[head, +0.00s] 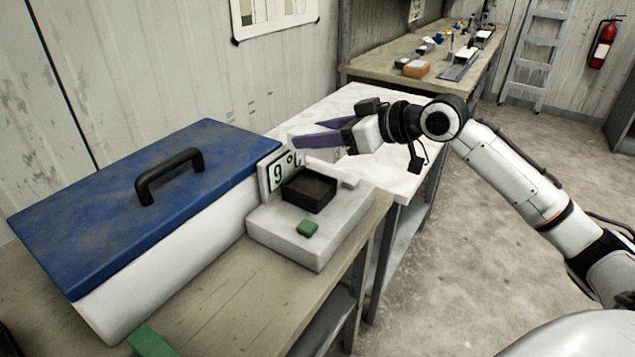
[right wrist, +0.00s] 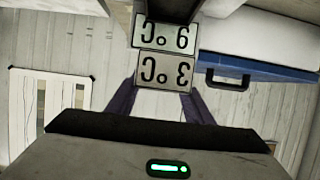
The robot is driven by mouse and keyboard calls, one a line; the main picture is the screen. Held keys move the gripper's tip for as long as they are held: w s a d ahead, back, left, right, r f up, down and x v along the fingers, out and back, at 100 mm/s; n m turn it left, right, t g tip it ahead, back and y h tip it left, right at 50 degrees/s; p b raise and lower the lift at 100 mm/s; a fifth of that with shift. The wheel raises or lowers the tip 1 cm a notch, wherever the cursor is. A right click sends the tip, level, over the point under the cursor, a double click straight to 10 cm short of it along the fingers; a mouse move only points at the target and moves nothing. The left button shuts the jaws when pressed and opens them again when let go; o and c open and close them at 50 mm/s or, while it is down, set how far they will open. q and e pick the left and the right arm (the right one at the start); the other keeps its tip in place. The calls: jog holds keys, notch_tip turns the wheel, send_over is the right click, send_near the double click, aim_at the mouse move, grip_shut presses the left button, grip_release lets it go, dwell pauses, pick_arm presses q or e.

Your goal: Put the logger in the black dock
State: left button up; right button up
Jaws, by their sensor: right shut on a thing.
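My right gripper (head: 297,142), with purple fingers, is above and behind the pale dock unit (head: 290,245). In the right wrist view its fingers (right wrist: 165,100) are shut on a pale plate marked 3 °C, which seems to be the logger (right wrist: 167,70). The logger is mostly hidden in the head view. The black dock (head: 310,190) is a square recess on top of the unit and looks empty. A pale sign reading 9 °C (head: 272,174) stands at its back left; it shows upside down in the right wrist view (right wrist: 166,36). My left gripper is not in view.
A white cooler with a blue lid (head: 100,210) and black handle stands left of the unit. A green button (head: 307,229) is on the unit's front. A green object (head: 150,342) lies at the bottom edge. The white table (head: 345,105) behind has free room.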

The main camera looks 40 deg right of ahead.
aim_at(318, 188)
notch_tip(318, 188, down, 9)
jog(key=shift+f, duration=0.1)
dwell(0.3)
jog(key=shift+f, duration=0.15)
jog(key=o, duration=1.1)
jog(key=shift+r, duration=0.2)
jog(key=shift+s+d, duration=0.15)
jog(key=shift+s, duration=0.2)
jog(key=v, duration=1.1)
jog(key=shift+r+b, duration=0.15)
jog(key=shift+b, duration=0.3)
